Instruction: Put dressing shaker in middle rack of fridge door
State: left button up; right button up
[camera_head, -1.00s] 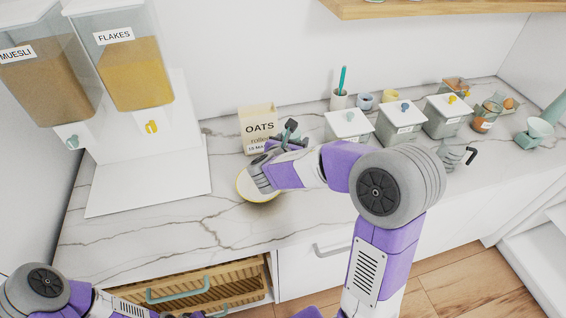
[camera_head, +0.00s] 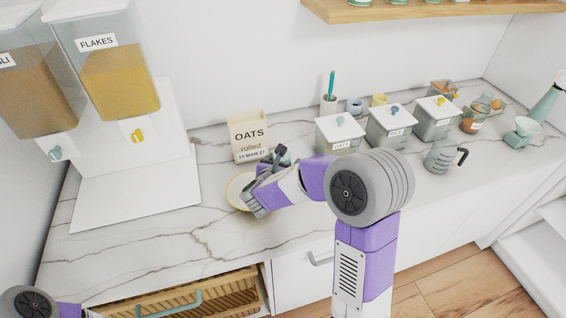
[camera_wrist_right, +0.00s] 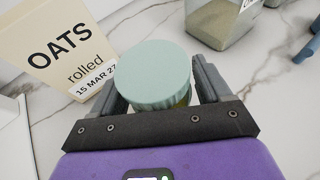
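The dressing shaker is a round jar with a ribbed mint-green lid (camera_wrist_right: 153,76), upright between the fingers of my right gripper (camera_wrist_right: 158,82) in the right wrist view. A little yellowish body shows under the lid. The fingers lie on either side, very near it; I cannot tell whether they press on it. In the head view my right gripper (camera_head: 262,182) is low over the counter in front of the oats box, and a bit of mint (camera_head: 285,156) shows behind it. No fridge or door rack is recognisable. My left gripper is outside the view.
The oats box (camera_head: 249,136) stands close behind the right gripper. A yellow-rimmed plate (camera_head: 234,190) lies beside it, partly hidden. Cereal dispensers (camera_head: 120,80) stand left. A drawer (camera_head: 195,292) is open below.

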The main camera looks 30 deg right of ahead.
jog(key=shift+o, duration=0.7)
